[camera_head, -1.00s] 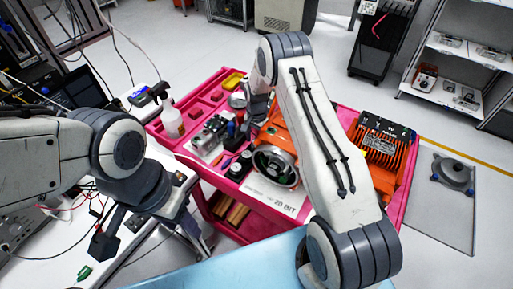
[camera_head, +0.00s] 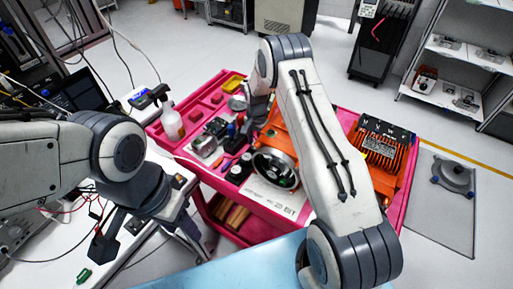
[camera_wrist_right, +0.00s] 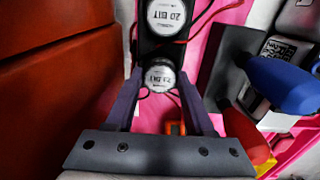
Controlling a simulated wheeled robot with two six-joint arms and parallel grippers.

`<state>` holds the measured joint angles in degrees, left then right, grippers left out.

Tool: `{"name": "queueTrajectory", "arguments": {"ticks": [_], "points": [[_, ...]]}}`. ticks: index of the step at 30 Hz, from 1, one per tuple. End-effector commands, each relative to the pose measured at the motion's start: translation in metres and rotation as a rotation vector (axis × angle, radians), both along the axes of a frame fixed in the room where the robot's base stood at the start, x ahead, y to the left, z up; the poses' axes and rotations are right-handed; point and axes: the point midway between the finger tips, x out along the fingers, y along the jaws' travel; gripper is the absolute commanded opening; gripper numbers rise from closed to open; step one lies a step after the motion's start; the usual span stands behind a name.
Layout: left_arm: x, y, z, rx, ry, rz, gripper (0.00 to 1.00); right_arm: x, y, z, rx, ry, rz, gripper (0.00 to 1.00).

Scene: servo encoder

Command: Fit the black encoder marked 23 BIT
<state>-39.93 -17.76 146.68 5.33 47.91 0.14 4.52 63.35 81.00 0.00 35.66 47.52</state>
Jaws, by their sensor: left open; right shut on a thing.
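In the right wrist view, my right gripper (camera_wrist_right: 160,98) is shut on a small round encoder (camera_wrist_right: 159,77) with a white label that seems to read 23 BIT. A second encoder (camera_wrist_right: 168,14) marked 20 BIT stands just beyond it. In the head view, my right gripper (camera_head: 256,114) is partly hidden beside its arm, above the cart. The orange motor (camera_head: 290,142) with its round open silver end (camera_head: 276,168) lies on the cart, partly behind my right arm. My left gripper (camera_head: 121,234) is open and empty at the left, above the white table.
The pink cart (camera_head: 233,222) holds a white spray bottle (camera_head: 172,122), dark parts, tools and an orange finned unit (camera_head: 379,150). A white sheet (camera_head: 262,194) with 20 BIT print lies at its front. In the wrist view, a blue-handled tool (camera_wrist_right: 283,84) is close at the right.

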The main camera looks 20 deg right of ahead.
Motion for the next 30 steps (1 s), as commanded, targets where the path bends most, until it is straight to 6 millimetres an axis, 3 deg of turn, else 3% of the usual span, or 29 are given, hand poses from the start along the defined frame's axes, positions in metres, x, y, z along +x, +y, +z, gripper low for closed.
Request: {"name": "queueTrajectory", "arguments": {"ticks": [18, 30], "points": [[0.000, 0.000, 0.038, 0.000, 0.000, 0.000, 0.50, 0.000, 0.000, 0.064, 0.000, -0.001, 0.000, 0.00], [0.000, 0.000, 0.039, 0.000, 0.000, -0.005, 0.50, 0.000, 0.000, 0.067, 0.000, 0.000, 0.000, 0.00]]}}
